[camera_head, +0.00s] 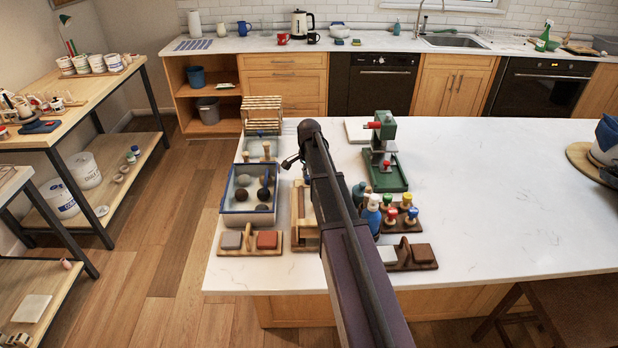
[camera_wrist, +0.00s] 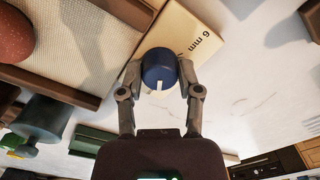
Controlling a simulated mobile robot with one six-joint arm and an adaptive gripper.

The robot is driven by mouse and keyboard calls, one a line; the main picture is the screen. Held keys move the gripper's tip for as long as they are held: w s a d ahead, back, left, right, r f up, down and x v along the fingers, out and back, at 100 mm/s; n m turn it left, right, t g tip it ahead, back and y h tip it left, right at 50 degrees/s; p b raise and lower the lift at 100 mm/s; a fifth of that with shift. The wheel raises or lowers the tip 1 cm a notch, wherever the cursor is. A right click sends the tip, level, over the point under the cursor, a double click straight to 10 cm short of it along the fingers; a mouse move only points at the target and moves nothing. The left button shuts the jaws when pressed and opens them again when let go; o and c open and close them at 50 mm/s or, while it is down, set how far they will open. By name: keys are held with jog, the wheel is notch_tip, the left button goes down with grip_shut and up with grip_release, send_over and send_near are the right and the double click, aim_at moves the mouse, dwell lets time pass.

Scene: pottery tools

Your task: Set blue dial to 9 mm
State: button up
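The blue dial (camera_wrist: 159,66) is a round dark blue knob with a white mark on its side, mounted by a pale wooden board (camera_wrist: 194,30). The board carries a printed "6 mm" label to the dial's upper right; no 9 mm label can be read. The white mark faces down in the wrist view, towards my gripper's palm. My gripper (camera_wrist: 160,76) has one finger on each side of the dial, and both fingertips appear to touch it. In the head view my arm covers the dial and the gripper.
A woven tan surface (camera_wrist: 75,45) in a wooden frame lies beside the dial. On the white counter (camera_head: 480,190) stand a blue-rimmed basin (camera_head: 226,205), a green press (camera_head: 384,150) and several coloured stamps and bottles near my arm. The counter's right part is mostly clear.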

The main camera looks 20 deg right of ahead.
grip_shut()
jog(key=shift+n, duration=0.5)
jog(key=n, duration=0.3)
jog(key=shift+s+n, duration=0.1)
jog(key=shift+n, duration=0.2)
jog(key=n, duration=0.3)
jog(key=shift+n, duration=2.1)
